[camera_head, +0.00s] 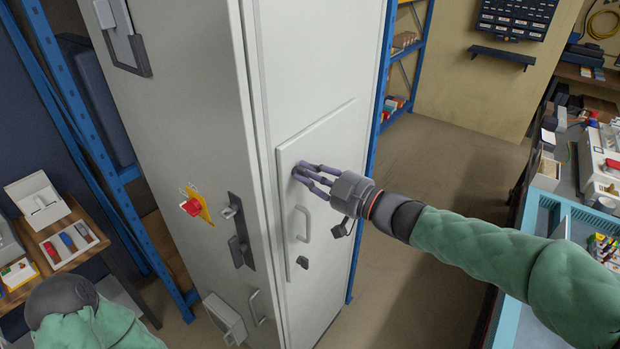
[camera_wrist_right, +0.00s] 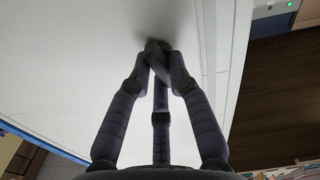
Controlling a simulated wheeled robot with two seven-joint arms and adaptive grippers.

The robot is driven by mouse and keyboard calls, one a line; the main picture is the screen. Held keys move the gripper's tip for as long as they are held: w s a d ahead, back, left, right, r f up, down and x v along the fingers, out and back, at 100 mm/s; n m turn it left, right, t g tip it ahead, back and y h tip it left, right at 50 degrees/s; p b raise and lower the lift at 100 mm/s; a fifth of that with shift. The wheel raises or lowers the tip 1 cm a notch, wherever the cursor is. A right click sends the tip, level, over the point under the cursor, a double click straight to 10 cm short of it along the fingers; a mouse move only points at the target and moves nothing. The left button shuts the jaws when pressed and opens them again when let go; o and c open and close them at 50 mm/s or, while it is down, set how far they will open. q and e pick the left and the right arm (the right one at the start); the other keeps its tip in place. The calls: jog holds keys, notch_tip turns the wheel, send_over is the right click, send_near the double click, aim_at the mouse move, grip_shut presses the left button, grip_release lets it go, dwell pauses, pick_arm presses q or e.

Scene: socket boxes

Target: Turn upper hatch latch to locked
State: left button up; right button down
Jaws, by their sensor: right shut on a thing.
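The hatch (camera_head: 335,150) is a pale panel on the right-hand face of a tall white cabinet. My right gripper (camera_head: 298,173) is at the hatch's upper left, its fingers closed together on the upper hatch latch. In the right wrist view the dark latch (camera_wrist_right: 155,47) shows between the fingertips (camera_wrist_right: 159,58), against the pale panel. The fingers hide most of the latch, so I cannot tell its angle. A dark lower latch (camera_head: 302,262) and a pale handle (camera_head: 303,224) sit below on the same hatch. My left gripper is not in view.
The cabinet's other face carries a red rotary switch on a yellow plate (camera_head: 191,207) and a dark handle (camera_head: 238,240). A blue shelf post (camera_head: 75,120) stands at left, near a table with small boxes. Open floor (camera_head: 425,170) lies right of the cabinet; a blue-edged workbench (camera_head: 540,225) stands further right.

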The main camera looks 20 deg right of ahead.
jog(key=n+b, duration=0.2)
jog(key=n, duration=0.1)
jog(key=shift+n, duration=0.4)
jog(key=n+b, duration=0.2)
jog(key=n, duration=0.1)
jog(key=shift+s+a+n, duration=0.15)
jog(key=shift+n, duration=0.15)
jog(key=n+b, duration=0.2)
jog(key=n, duration=0.1)
jog(key=shift+a+f+n+b, duration=0.1)
jog(key=shift+n+b, duration=0.2)
jog(key=shift+s+n+b, duration=0.1)
jog(key=shift+n+b, duration=0.95)
jog(key=shift+n, duration=0.75)
jog(key=c, duration=1.1)
grip_release()
jog(key=shift+c, duration=0.2)
jog(key=v, duration=1.2)
